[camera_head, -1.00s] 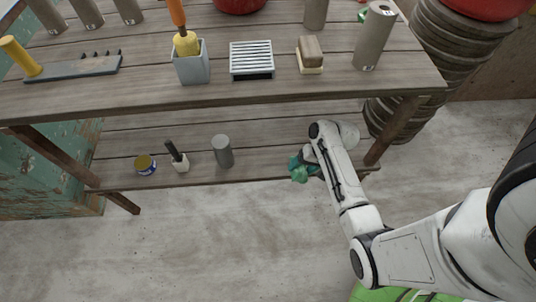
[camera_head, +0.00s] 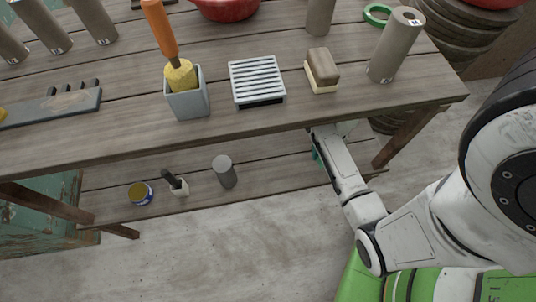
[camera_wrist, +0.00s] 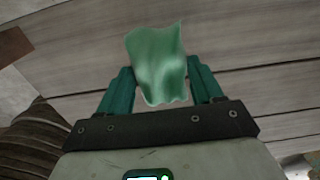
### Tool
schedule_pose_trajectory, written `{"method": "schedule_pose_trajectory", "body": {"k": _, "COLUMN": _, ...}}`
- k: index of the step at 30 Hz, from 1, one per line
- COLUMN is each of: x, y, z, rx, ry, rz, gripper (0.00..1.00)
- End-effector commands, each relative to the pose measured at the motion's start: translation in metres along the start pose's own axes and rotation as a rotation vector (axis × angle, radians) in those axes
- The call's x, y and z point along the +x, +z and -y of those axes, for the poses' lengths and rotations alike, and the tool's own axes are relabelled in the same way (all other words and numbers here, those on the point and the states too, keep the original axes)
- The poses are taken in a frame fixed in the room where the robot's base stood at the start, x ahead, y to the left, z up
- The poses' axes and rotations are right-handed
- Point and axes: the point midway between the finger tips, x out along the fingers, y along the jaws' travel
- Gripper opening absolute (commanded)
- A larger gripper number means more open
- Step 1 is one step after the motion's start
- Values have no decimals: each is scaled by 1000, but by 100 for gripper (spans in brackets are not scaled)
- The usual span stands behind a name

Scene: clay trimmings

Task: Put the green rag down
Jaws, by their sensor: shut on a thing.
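The green rag (camera_wrist: 157,62) is held between the two teal fingers of my gripper (camera_wrist: 158,88) in the wrist view. It bulges out beyond the fingertips, with wooden boards behind it. I cannot tell whether the rag touches the boards. In the head view, my arm reaches under the table's top, over the right part of the lower shelf (camera_head: 270,165). There my gripper is mostly hidden by the tabletop edge, and only a bit of green shows beside it.
On the lower shelf stand a blue-and-yellow tin (camera_head: 140,194), a small white bottle with a dark top (camera_head: 178,185) and a grey cylinder (camera_head: 224,172). The tabletop (camera_head: 120,130) overhangs them. A table leg (camera_head: 405,138) is right of my arm. Shelf between cylinder and arm is clear.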

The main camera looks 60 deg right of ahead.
Motion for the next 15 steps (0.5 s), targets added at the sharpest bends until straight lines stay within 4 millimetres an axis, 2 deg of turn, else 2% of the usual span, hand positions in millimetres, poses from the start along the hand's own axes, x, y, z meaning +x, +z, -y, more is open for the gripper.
{"method": "schedule_pose_trajectory", "body": {"k": 10, "x": 0, "y": 0, "z": 4, "rx": -1, "ry": 1, "rz": 0, "gripper": 41}}
{"method": "schedule_pose_trajectory", "body": {"k": 15, "x": 2, "y": 0, "z": 33, "rx": -4, "ry": 1, "rz": 0, "gripper": 41}}
